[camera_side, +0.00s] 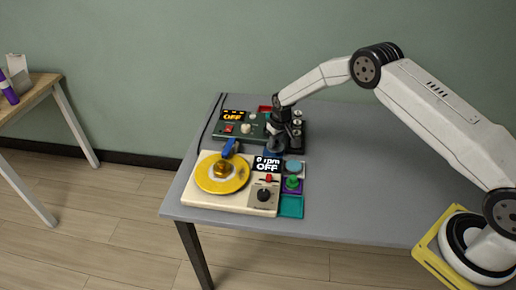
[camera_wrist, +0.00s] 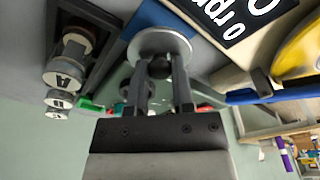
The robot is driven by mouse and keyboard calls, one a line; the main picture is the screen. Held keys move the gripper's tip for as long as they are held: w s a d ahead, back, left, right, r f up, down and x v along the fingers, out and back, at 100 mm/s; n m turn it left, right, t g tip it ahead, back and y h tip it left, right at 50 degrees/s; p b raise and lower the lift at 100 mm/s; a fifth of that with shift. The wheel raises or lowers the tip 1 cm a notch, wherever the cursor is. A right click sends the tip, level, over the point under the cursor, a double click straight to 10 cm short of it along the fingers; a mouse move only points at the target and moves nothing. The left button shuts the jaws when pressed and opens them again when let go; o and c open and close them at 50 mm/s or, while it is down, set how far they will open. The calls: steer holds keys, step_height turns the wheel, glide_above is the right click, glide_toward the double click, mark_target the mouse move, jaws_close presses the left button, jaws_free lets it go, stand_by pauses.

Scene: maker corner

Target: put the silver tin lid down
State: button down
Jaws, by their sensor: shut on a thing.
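My gripper (camera_wrist: 160,88) is shut on the silver tin lid (camera_wrist: 152,42), a round grey disc. The fingers close around the middle of its near face, at a dark knob-like part. In the side view, my gripper (camera_side: 282,128) is over the table between the green control box and the cream spinner unit, with the lid (camera_side: 276,144) under it. A blue surface (camera_wrist: 147,18) shows beside the lid in the wrist view. I cannot tell whether the lid touches it or hangs just above.
The cream spinner unit (camera_side: 204,200) carries a yellow disc (camera_side: 212,184) and a display reading 0 rpm OFF. The green control box (camera_side: 231,130) stands behind. Lettered cylinders (camera_wrist: 62,75) stand close by in a dark rack. Small coloured trays line the unit's right side. The table's right is clear.

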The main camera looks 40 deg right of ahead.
mark_target(273, 155)
steer(key=shift+w+f, duration=0.4)
steer(key=shift+f, duration=0.05)
steer(key=shift+f, duration=0.1)
steer(key=shift+w+f, duration=0.1)
steer(key=shift+w, duration=0.05)
steer(key=shift+f, duration=1.55)
steer(key=shift+f, duration=0.2)
steer(key=shift+c, duration=2.4)
jaws_free()
steer(key=shift+r, duration=0.1)
